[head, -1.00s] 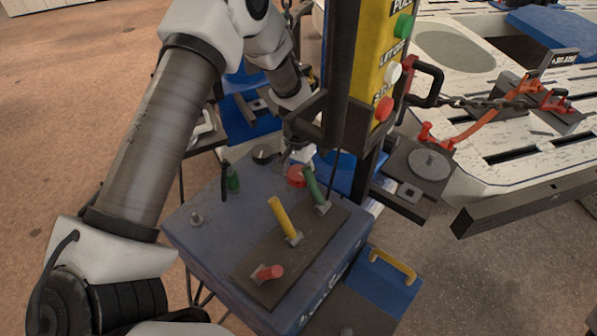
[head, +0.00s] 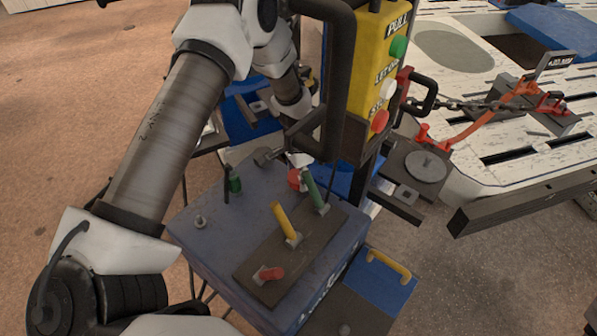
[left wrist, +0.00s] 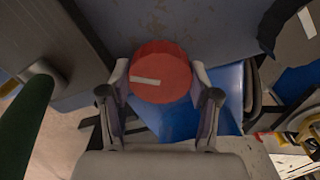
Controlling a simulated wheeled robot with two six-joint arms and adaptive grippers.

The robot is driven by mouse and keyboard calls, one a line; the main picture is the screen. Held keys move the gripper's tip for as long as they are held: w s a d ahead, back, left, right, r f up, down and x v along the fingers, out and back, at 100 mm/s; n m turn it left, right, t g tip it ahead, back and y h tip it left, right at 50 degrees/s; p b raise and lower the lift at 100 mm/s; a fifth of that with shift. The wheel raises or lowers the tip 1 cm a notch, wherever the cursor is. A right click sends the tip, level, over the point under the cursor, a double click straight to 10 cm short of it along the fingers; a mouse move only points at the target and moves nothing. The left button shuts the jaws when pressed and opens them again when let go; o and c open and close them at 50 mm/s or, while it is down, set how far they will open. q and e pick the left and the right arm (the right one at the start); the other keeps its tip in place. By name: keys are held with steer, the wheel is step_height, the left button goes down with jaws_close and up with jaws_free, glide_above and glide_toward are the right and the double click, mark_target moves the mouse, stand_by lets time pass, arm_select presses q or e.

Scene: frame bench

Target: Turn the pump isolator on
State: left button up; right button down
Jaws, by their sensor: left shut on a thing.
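The pump isolator looks to be the round red knob (head: 294,180) on the blue-grey pump box, behind the green lever. It also shows in the left wrist view (left wrist: 160,75), with a white bar on its face lying nearly across the picture, slightly tilted. My left gripper (left wrist: 162,98) has one finger on each side of the knob and is shut on it. In the head view my left gripper (head: 299,160) is small and partly hidden at the knob. My right gripper is not in view.
A green lever (head: 313,190), yellow lever (head: 286,222) and red lever (head: 269,273) stand on the box (head: 215,235). A yellow pendant (head: 375,75) with a dark handle hangs close to my left arm. The white frame bench (head: 480,120) stands at the right.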

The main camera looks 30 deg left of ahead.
arm_select(q)
steer(key=m, duration=0.5)
steer(key=shift+m+p, duration=0.3)
steer(key=shift+p, duration=0.05)
steer(key=m, duration=0.5)
steer(key=shift+m, duration=0.3)
steer(key=o, duration=1.2)
steer(key=shift+c, duration=0.2)
step_height(320, 180, up, 12)
